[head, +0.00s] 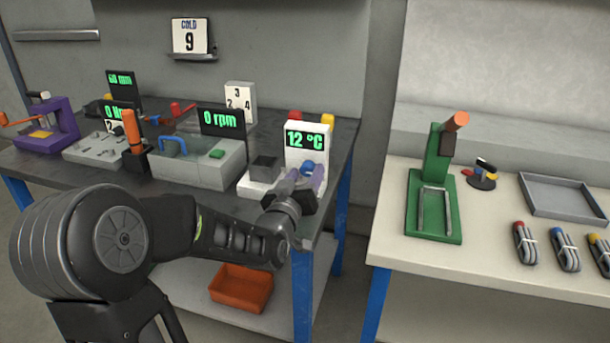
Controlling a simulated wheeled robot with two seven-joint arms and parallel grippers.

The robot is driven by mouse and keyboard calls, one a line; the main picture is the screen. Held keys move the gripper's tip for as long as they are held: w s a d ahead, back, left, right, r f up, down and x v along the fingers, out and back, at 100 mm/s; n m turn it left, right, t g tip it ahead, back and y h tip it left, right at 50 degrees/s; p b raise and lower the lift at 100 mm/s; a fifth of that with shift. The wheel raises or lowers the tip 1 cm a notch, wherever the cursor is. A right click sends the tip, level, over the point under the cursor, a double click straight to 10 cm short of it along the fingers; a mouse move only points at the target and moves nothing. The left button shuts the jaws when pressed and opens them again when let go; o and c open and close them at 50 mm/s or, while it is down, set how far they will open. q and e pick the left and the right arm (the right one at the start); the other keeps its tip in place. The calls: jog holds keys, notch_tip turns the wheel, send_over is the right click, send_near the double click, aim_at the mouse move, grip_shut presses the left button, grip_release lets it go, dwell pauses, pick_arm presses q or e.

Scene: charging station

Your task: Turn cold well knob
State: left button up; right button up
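The cold well (306,140) is a white unit at the right end of the dark bench, with an upright panel reading "12 °C" in green. Its blue knob (308,168) is low on the panel's front. My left gripper (302,176) is right in front of the knob, its purple fingers apart, one towards each side of it. The gripper looks open; contact with the knob cannot be made out. A card (190,36) on the wall reads "COLD 9". My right gripper is not in view.
A dark block (264,168) sits on the cold well's base, just left of the gripper. A grey "0 rpm" unit (198,168) stands further left. On the pale table (390,225) at right are a green press (434,205), a tray (562,195) and bundled cables. A gap separates the tables.

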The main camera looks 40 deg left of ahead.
pick_arm(q)
grip_shut()
dwell(0.3)
dwell(0.3)
jog(key=shift+f+m+b, duration=0.1)
jog(key=shift+m+b, duration=1.2)
jog(key=shift+m, duration=0.5)
jog(key=shift+m+b, duration=0.7)
jog(key=shift+m, duration=1.1)
jog(key=shift+o, duration=0.5)
grip_release()
jog(key=shift+s, duration=0.1)
